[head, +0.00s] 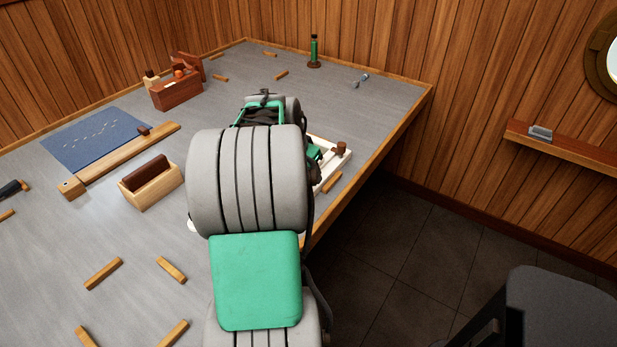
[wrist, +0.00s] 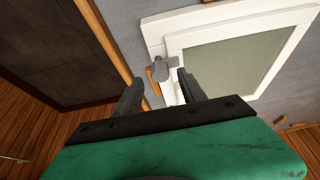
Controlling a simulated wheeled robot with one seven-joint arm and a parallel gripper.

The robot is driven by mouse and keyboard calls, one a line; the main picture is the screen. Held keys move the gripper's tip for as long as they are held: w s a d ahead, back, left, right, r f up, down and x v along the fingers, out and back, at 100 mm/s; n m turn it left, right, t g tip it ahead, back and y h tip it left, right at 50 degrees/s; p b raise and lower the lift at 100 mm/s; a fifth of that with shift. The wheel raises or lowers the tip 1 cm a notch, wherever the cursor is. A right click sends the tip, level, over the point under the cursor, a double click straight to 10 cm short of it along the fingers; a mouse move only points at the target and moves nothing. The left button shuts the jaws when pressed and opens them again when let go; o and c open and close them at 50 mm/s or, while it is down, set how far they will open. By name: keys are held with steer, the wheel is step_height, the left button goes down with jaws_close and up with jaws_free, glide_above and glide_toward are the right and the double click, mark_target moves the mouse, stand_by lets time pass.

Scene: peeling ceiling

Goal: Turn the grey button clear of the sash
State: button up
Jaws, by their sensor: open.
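The sash, a white frame around a grey-green panel, lies on the bench in the wrist view (wrist: 225,32). In the head view only its white right corner (head: 335,152) shows past my arm. The grey button (wrist: 164,69) is at the sash's left edge in the wrist view and appears to lap over the white frame. My gripper (wrist: 160,90) is open, with its two dark fingers apart just below the button. The button appears between the finger lines, beyond the tips. I cannot tell whether a finger touches it. In the head view my arm hides the button.
A wooden strip (wrist: 153,84) lies beside the button, near the bench edge (wrist: 115,45). On the grey bench (head: 215,90) are a green bottle (head: 314,52), a blue mat (head: 95,138), a wooden box (head: 153,187) and loose wooden strips.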

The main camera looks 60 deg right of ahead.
steer(key=shift+x, duration=1.15)
jaws_close()
